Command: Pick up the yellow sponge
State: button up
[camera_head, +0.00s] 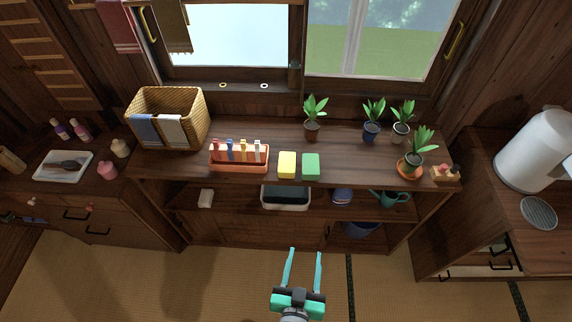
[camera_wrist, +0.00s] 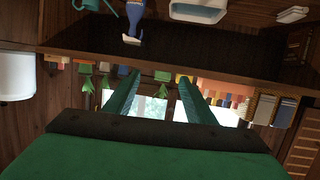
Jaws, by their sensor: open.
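The yellow sponge (camera_head: 287,165) lies on the top of the wooden shelf unit, near its front edge. A green sponge (camera_head: 311,167) lies right beside it on the right. My gripper (camera_head: 305,252) is open and empty, in front of the shelf unit and apart from the sponges. In the wrist view the scene appears upside down, and my gripper (camera_wrist: 159,80) has its two teal fingers spread. There the green sponge (camera_wrist: 162,76) shows small between the fingers, and the yellow sponge is small and partly hidden near the right finger.
An orange rack of bottles (camera_head: 239,158) stands just left of the yellow sponge. A wicker basket (camera_head: 167,115) is farther left. Potted plants (camera_head: 372,125) stand behind and to the right. A lower shelf holds a white tub (camera_head: 285,197). Tatami floor (camera_head: 220,275) in front is clear.

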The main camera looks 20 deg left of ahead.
jog(key=w+a+y, duration=0.1)
jog(key=w+a, duration=0.4)
jog(key=w, duration=0.4)
jog(key=n+g, duration=0.1)
send_near(287, 164)
jog(key=shift+y, duration=0.4)
jog(key=x, duration=0.5)
jog(key=shift+w+d, duration=0.15)
jog(key=shift+x, duration=2.9)
jog(key=shift+f, duration=0.15)
jog(key=shift+d, duration=0.1)
jog(key=c, duration=0.7)
jog(key=shift+c, duration=0.2)
